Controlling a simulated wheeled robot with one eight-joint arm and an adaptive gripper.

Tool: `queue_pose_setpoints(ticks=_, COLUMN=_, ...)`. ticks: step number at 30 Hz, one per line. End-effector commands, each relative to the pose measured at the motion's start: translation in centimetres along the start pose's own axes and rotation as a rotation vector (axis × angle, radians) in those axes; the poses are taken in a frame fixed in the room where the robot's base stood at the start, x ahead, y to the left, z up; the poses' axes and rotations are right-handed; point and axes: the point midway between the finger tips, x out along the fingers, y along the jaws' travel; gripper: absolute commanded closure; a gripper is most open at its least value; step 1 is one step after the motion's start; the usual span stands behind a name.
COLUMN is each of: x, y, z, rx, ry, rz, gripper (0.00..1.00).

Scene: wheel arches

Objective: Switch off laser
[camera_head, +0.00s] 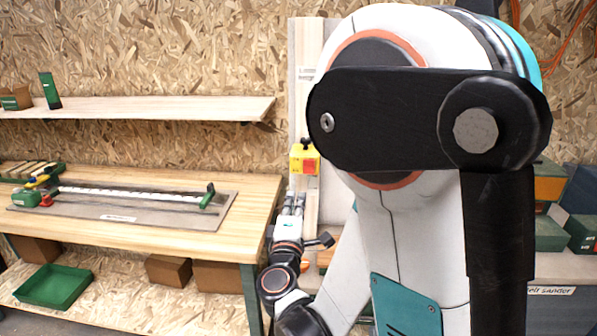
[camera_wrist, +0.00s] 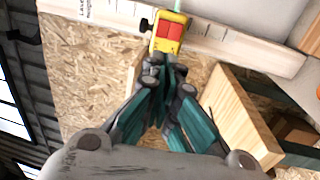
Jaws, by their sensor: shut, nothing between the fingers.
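A yellow switch box (camera_head: 304,160) with a red front is mounted on a pale upright board (camera_head: 306,60) right of the workbench. In the wrist view the yellow box (camera_wrist: 168,48) with its red part (camera_wrist: 169,31) is at the top middle, and small black knobs show at its edges. My gripper (camera_head: 294,196) is shut and empty just below the box in the head view. In the wrist view its fingertips (camera_wrist: 165,66) meet right at the lower edge of the box. I cannot tell whether they touch it.
The wooden workbench (camera_head: 255,192) holds a metal plate with a ruler and a green-handled part. A shelf (camera_head: 150,107) runs above it. A green tray (camera_head: 54,284) and brown boxes lie underneath. My arm covers much of the right side, with stacked cases (camera_head: 549,232) behind it.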

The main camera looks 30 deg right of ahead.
Motion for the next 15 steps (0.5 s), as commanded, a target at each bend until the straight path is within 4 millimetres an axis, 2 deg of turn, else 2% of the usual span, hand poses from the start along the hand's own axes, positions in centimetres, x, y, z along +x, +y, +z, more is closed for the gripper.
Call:
queue_pose_setpoints(ticks=4, x=0.6, y=0.0, z=0.0, rx=0.000, ry=-0.001, rz=0.000, gripper=1.00)
queue_pose_setpoints(ticks=7, x=1.8, y=-0.1, z=0.1, rx=0.001, ry=-0.004, rz=-0.001, gripper=1.00)
queue_pose_setpoints(ticks=15, x=6.9, y=-0.2, z=0.1, rx=0.000, ry=-0.003, rz=0.000, gripper=1.00)
